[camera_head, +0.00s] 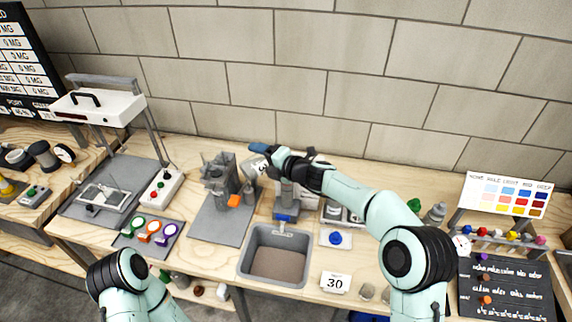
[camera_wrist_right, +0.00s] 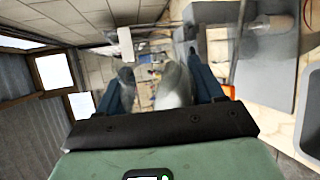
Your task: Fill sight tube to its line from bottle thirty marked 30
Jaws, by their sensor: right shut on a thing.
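My right arm reaches left across the bench in the head view, and its gripper (camera_head: 262,155) is shut on a pale bottle (camera_head: 258,166). The bottle is tilted beside the grey upright fixture (camera_head: 219,178), and its printed mark is too small to read surely. In the right wrist view the blurred grey-white bottle (camera_wrist_right: 174,86) sits between the two dark blue fingers of the gripper (camera_wrist_right: 163,88). I cannot make out the sight tube, its line or any liquid level. My left arm shows at the bottom left, its gripper out of view.
A sink (camera_head: 275,254) lies in front of the gripper. A card marked 30 (camera_head: 336,283) stands at the bench's front edge. An orange part (camera_head: 234,201) sits at the fixture. A tray of coloured rings (camera_head: 150,234) lies left, and a colour chart (camera_head: 507,195) stands right.

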